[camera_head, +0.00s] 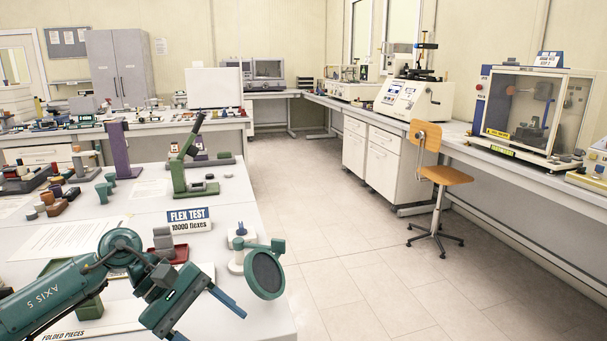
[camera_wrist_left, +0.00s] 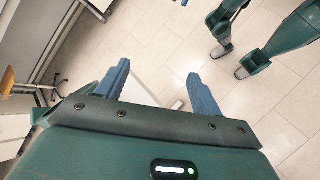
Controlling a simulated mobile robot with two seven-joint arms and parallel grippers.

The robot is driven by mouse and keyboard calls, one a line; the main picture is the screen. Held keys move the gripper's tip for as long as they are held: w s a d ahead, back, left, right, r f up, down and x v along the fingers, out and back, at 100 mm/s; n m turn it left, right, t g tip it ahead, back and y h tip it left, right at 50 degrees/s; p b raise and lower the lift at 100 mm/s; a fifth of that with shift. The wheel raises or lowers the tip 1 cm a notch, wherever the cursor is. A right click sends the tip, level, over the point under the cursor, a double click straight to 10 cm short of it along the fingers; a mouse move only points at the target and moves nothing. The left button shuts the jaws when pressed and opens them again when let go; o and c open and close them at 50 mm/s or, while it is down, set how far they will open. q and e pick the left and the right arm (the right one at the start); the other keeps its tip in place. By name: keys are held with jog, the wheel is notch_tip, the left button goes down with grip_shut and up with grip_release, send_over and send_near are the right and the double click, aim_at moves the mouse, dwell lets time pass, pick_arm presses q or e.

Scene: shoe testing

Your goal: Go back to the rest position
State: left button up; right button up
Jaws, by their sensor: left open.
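My left gripper (camera_head: 207,318) reaches over the near end of the white table in the head view. Its two blue fingers are apart with nothing between them. In the left wrist view the open fingers (camera_wrist_left: 160,90) show over pale floor tiles and a white edge. My left arm comes in from the lower left over the table. My right gripper is not seen for certain in either view.
A round dark disc with a teal rim (camera_head: 266,274) stands beside the gripper. A FLEX TEST sign (camera_head: 190,219), a dark red tray (camera_head: 168,254) and a green stand (camera_head: 191,170) are on the table (camera_head: 232,205). An orange chair (camera_head: 443,175) stands right; the floor between is clear.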

pick_arm(q)
jog(key=s+d+r+n+t+h+p, duration=0.1)
jog(key=s+d+n+t+h, duration=0.15)
jog(key=d+n+h, duration=0.5)
jog(key=s+d+r+n+t+h, duration=0.1)
jog(key=d+n+t+h, duration=0.3)
jog(key=n, duration=0.7)
jog(key=s+a+f+m+t+y, duration=0.2)
jog(key=f+m+y, duration=0.3)
jog(key=m, duration=0.6)
jog(key=s+a+f+m+t+y+p, duration=0.1)
jog(key=s+a+f+m+t+y, duration=0.1)
jog(key=f+m+y, duration=0.4)
jog(key=s+a+f+m+t+y+p, duration=0.1)
jog(key=a+f+m+t+y, duration=0.3)
jog(key=m, duration=1.3)
notch_tip(320, 180, down, 4)
jog(key=shift+s+a+r+y, duration=0.2)
jog(key=shift+s+a+y, duration=0.3)
jog(key=shift+s+y, duration=0.25)
jog(key=s+f+n, duration=0.1)
jog(key=s+f+n+g, duration=0.1)
jog(key=s+f+n, duration=0.1)
jog(key=s+a+f+n+g+y, duration=0.1)
jog(key=s, duration=0.1)
jog(key=shift+s+a+f+g, duration=0.1)
jog(key=shift+s+f+g, duration=0.15)
jog(key=shift+f, duration=0.05)
jog(key=shift+c, duration=0.5)
